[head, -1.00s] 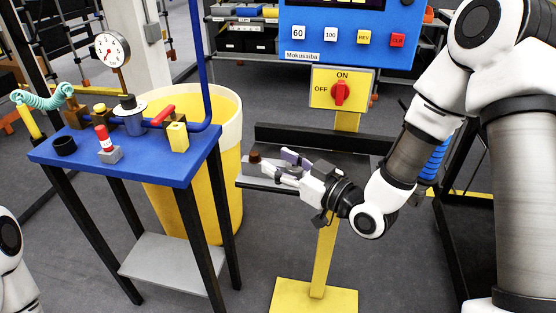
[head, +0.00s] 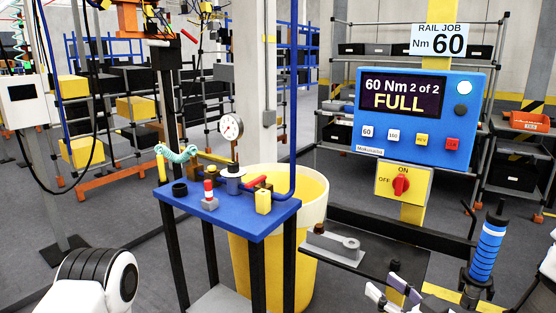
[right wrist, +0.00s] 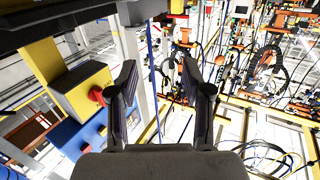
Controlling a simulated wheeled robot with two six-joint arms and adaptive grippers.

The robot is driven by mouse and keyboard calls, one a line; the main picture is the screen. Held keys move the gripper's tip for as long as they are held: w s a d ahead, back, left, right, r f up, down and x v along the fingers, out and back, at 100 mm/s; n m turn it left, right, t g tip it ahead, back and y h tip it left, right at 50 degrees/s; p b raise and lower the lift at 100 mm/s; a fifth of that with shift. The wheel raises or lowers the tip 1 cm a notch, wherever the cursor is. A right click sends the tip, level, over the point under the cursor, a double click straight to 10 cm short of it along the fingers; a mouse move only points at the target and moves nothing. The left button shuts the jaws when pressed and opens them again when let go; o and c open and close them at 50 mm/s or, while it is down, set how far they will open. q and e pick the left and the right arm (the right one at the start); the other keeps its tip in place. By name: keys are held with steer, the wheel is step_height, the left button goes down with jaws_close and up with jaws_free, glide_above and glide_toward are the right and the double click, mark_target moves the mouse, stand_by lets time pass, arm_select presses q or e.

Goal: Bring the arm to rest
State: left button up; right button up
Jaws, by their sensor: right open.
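My right gripper (head: 392,295) is at the lower right of the head view, just in front of the dark shelf (head: 385,257). Its pale fingers are spread, and the picture's bottom edge cuts off the rest. In the right wrist view the same gripper (right wrist: 162,95) has its two dark fingers apart with nothing between them. A white piece of my left arm shows at the lower left of the head view. My left gripper is out of sight.
A grey block-and-ring piece (head: 333,244) lies on the shelf. A blue panel (head: 410,145) reads "60 Nm 2 of 2 FULL" above a red switch (head: 401,184). A blue-handled tool (head: 488,250) stands at right. A blue table (head: 227,217) and yellow bin (head: 318,215) stand left of the shelf.

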steer(key=s+a+f+m+g+h+p, duration=0.1)
steer(key=s+f+g+h+p, duration=0.25)
steer(key=f, duration=0.75)
steer(key=s+a+f+g+p, duration=0.1)
steer(key=s+f+g+p, duration=0.1)
steer(key=s+f+g, duration=0.6)
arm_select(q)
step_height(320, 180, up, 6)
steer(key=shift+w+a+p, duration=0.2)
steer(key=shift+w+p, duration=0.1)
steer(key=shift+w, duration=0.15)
arm_select(e)
steer(key=s+d+f+m+g+h, duration=0.2)
steer(key=s+f, duration=0.3)
steer(key=s, duration=0.2)
steer(key=s+d+f+m+g+h, duration=0.2)
steer(key=s+f, duration=0.3)
steer(key=s, duration=0.3)
steer(key=shift+d+f, duration=0.15)
steer(key=shift+d, duration=0.7)
